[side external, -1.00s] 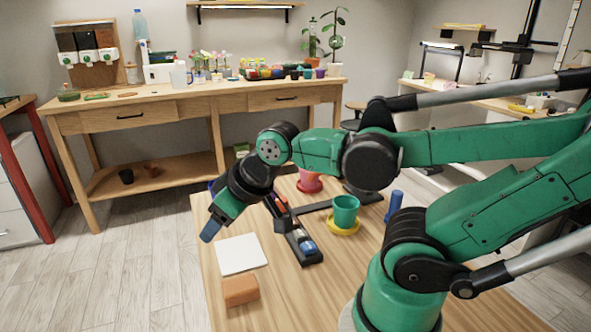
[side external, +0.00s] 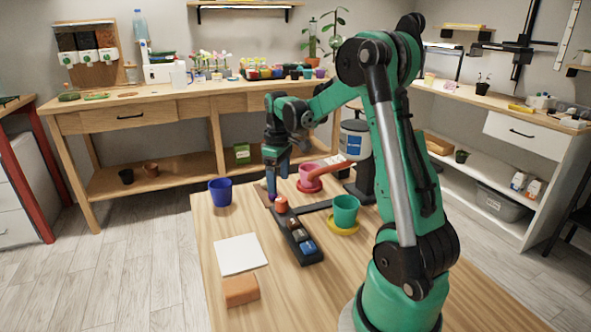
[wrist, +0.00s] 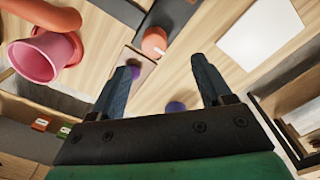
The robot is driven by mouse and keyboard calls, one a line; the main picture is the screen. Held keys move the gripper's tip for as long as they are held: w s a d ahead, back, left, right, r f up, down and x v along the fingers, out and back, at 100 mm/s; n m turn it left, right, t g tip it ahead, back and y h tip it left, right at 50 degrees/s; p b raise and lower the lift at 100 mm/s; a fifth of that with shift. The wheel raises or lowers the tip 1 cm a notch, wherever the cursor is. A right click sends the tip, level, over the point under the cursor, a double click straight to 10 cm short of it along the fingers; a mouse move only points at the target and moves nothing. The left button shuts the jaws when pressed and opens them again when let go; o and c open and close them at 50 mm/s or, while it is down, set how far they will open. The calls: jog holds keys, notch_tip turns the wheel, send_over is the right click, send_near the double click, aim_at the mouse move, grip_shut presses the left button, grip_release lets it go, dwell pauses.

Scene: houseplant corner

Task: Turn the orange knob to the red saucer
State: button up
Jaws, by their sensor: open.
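The orange knob (side external: 281,205) stands at the far end of a black strip on the table. In the wrist view the orange knob (wrist: 154,41) has a white pointer mark and lies beyond my fingertips. The red saucer (side external: 311,188) is behind it to the right, under a pink pot (side external: 309,172); the pot (wrist: 42,60) hides most of the saucer in the wrist view. My gripper (side external: 277,183) points down, open and empty, just behind the knob. Its fingers (wrist: 165,68) are spread wide and appear apart from the knob.
An orange spout (side external: 325,176) reaches from a white-and-blue tank (side external: 354,138) over the pink pot. A green pot on a yellow saucer (side external: 344,231), a blue pot (side external: 220,192), white sheet (side external: 239,254) and brown block (side external: 240,290) stand around.

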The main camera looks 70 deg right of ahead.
aim_at(282, 199)
jog(key=shift+s+d+f, duration=0.1)
jog(key=shift+d+f, duration=0.35)
jog(key=shift+f, duration=2.65)
grip_shut()
